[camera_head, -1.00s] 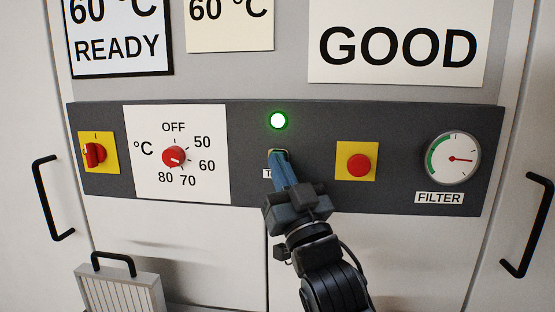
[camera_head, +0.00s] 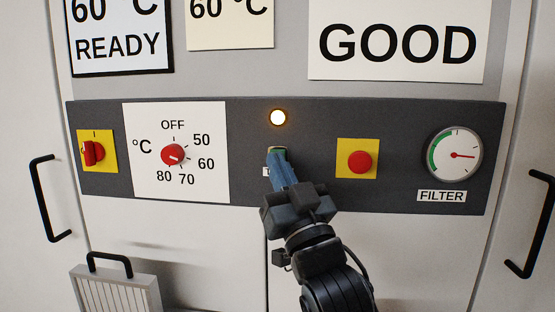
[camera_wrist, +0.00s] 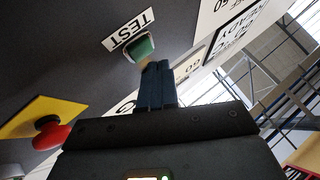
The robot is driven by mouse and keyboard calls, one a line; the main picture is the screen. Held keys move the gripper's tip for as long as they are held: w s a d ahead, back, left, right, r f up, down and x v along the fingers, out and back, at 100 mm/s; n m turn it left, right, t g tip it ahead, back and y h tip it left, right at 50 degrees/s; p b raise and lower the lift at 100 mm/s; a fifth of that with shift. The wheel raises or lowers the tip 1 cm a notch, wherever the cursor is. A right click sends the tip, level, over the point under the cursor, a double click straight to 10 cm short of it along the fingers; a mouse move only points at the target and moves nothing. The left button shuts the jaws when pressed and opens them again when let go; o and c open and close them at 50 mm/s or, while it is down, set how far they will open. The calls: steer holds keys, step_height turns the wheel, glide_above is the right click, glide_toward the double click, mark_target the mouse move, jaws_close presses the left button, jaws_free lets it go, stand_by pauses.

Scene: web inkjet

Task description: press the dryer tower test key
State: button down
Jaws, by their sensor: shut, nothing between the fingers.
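The test key is a small green button in a pale surround on the dark control panel. In the head view only its top edge (camera_head: 277,149) shows above my fingertips. In the wrist view the green key (camera_wrist: 141,47) shows beside its TEST label (camera_wrist: 129,31). My gripper (camera_head: 279,158) is shut and empty, its blue fingers pointing at the key. In the wrist view the fingertips (camera_wrist: 157,66) overlap the key's near edge; I cannot tell whether they touch it.
A red push button on a yellow plate (camera_head: 343,170) is right of my gripper, with a filter gauge (camera_head: 453,156) beyond. On the left are a temperature dial (camera_head: 172,155) and a red rotary switch (camera_head: 94,153). A handled grille panel (camera_head: 115,290) stands lower left.

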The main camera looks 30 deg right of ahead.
steer(key=s+a+b, duration=0.1)
steer(key=s+b, duration=0.1)
steer(key=s+a+b, duration=0.2)
steer(key=shift+b, duration=0.3)
steer(key=shift+d+f, duration=0.1)
steer(key=shift+f, duration=0.05)
stand_by(0.7)
steer(key=s+f+n+g+y+p, duration=0.1)
steer(key=s+f+g+y, duration=0.15)
steer(key=s+f, duration=0.65)
steer(key=s+f+n+g+y, duration=0.1)
steer(key=s+f+n+g, duration=0.3)
steer(key=f, duration=0.9)
steer(key=s+f+m+g, duration=0.2)
steer(key=s+f, duration=0.2)
steer(key=s, duration=0.8)
steer(key=s+f+m+g+h+p, duration=0.1)
steer(key=s+f+m+g, duration=0.1)
steer(key=s, duration=1.1)
steer(key=shift+s+d+f, duration=0.2)
steer(key=shift+d+f, duration=0.1)
steer(key=shift+f, duration=0.6)
